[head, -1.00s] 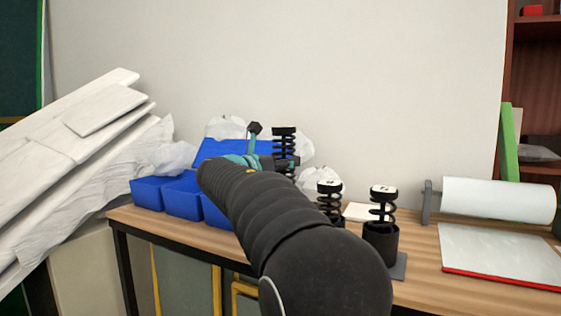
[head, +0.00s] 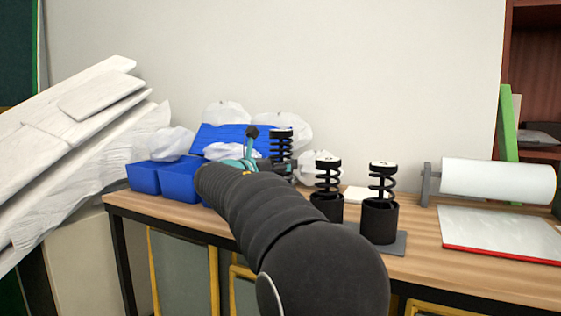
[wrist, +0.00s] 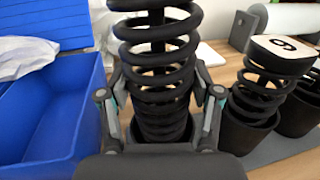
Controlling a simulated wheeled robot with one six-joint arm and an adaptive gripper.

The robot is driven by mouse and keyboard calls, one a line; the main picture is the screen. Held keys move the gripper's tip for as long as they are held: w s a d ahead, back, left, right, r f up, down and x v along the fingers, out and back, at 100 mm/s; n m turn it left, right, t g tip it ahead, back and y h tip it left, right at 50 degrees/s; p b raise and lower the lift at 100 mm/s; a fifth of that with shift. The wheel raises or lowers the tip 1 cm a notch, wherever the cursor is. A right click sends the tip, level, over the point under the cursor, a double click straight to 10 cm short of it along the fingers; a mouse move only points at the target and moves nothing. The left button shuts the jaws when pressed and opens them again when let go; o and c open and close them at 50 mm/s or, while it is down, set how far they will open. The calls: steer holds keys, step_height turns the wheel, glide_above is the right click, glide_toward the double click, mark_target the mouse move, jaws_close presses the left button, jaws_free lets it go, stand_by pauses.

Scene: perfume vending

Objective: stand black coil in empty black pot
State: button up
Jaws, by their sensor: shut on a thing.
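My gripper (wrist: 155,105) is shut on a black coil (wrist: 155,62), with one finger on each side of its lower turns. The coil stands upright in the grip and shows in the head view (head: 281,142) above the table's back part. Its lower end is hidden behind my arm in the head view.
Blue bins (head: 180,182) with white bags stand left of the held coil. A grey mat (head: 393,243) lies under the filled pots. A white roll (head: 498,181) and a red-edged board (head: 500,234) lie to the right. White boards (head: 75,120) lean at the far left.

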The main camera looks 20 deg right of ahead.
steer(key=shift+f, duration=1.45)
steer(key=o, duration=1.3)
steer(key=shift+f, duration=0.1)
steer(key=shift+a, duration=0.1)
steer(key=v, duration=1.2)
